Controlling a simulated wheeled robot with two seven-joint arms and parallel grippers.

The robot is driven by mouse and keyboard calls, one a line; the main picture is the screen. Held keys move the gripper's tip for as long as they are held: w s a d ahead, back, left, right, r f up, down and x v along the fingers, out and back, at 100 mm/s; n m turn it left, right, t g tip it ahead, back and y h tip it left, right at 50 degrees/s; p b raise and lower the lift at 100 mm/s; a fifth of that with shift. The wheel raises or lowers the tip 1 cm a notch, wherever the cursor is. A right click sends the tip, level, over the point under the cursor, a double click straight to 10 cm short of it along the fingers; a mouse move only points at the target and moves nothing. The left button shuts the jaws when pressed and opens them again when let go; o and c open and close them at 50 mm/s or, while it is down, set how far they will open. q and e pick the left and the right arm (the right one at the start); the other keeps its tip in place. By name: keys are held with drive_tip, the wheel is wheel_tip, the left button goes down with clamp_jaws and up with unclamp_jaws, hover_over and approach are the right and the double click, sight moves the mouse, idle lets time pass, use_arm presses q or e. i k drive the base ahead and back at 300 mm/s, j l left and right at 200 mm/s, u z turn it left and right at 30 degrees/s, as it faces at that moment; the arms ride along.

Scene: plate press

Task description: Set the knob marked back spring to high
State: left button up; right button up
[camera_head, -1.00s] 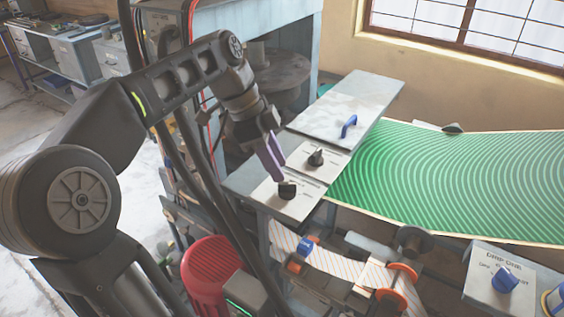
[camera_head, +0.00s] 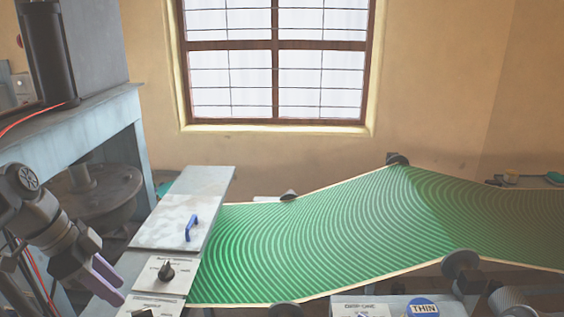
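A black knob (camera_head: 166,271) stands on a pale labelled plate at the lower left. A second black knob (camera_head: 143,312) is cut off by the bottom edge, on another pale plate. The lettering on both plates is too small to read, so I cannot tell which is marked back spring. My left gripper (camera_head: 119,292) points down and right, just left of the knobs. Its two purple fingers look a little apart, with nothing seen between them. It appears clear of both knobs. My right gripper is not in view.
A grey panel with a blue handle (camera_head: 191,228) lies behind the knobs. A green patterned sheet (camera_head: 310,235) runs to the right. A blue-grey machine frame (camera_head: 70,130) stands at the left. A round blue sign reading THIN (camera_head: 422,307) is at the bottom.

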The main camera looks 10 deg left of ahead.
sight(167, 274)
drive_tip(key=k, duration=1)
